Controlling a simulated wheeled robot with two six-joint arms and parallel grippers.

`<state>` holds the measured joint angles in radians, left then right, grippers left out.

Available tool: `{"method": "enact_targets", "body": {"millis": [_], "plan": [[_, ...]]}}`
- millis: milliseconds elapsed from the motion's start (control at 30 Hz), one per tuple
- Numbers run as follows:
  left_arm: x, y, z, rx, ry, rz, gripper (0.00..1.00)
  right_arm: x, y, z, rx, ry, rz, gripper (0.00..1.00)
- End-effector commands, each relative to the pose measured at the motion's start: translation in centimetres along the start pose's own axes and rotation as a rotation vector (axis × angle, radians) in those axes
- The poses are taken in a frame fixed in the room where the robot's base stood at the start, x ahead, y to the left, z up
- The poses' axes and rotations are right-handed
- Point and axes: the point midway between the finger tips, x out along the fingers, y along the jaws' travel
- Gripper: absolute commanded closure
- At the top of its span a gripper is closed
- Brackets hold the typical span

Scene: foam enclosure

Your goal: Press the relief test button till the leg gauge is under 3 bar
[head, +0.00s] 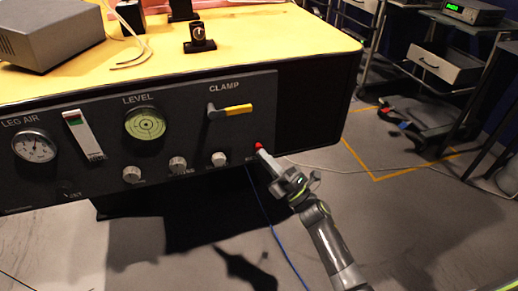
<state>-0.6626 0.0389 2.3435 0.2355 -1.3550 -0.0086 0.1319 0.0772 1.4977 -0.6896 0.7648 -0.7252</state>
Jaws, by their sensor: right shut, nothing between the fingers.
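The leg air gauge (36,147) is a round white dial at the left end of the dark front panel. Its needle shows, but the numbers are too small to read. A small red button (258,146) sits at the panel's lower right, and its label is too small or covered to read. My right gripper (264,154) is shut and empty, with its tips right at the red button. I cannot tell whether they touch it or press it in. My left gripper is not in view.
A blue cable (272,225) hangs below. A cart with a drawer (444,64) stands at right.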

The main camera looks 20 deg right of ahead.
Motion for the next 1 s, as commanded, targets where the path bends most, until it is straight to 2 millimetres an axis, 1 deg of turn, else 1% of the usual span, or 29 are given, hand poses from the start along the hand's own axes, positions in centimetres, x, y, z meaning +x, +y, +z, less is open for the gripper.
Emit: {"method": "enact_targets", "body": {"millis": [1000], "plan": [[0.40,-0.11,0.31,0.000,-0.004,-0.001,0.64,0.57,-0.41,0.43,0.000,-0.001,-0.001,1.00]]}}
